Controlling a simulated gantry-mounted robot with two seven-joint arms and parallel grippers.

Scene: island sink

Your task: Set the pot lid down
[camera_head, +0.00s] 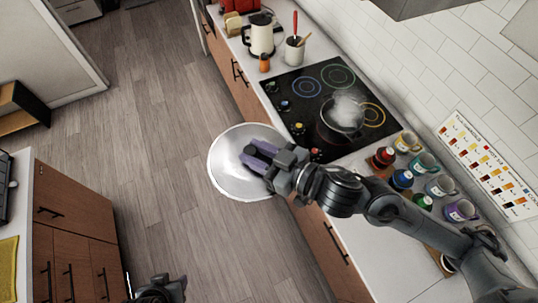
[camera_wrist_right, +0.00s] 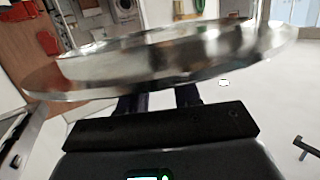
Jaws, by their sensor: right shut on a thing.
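The pot lid (camera_head: 230,178) is a round, shiny silver disc. In the head view it is held over the floor, just off the front edge of the stove counter. My right gripper (camera_head: 256,158) is shut on its knob, which the fingers mostly hide. In the right wrist view the lid (camera_wrist_right: 190,55) spans the picture above the fingers (camera_wrist_right: 160,102). A dark pot (camera_head: 341,117) stands uncovered on the cooktop (camera_head: 313,88), with steam rising from it. Part of my left arm shows at the bottom edge of the head view; its fingers cannot be made out.
Several mugs (camera_head: 424,162) and small jars (camera_head: 402,179) line the counter right of the cooktop. A kettle (camera_head: 261,38) and a utensil crock (camera_head: 295,50) stand beyond it. The counter (camera_head: 362,240) has bare room beneath my right arm. An island cabinet (camera_head: 72,215) is at left.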

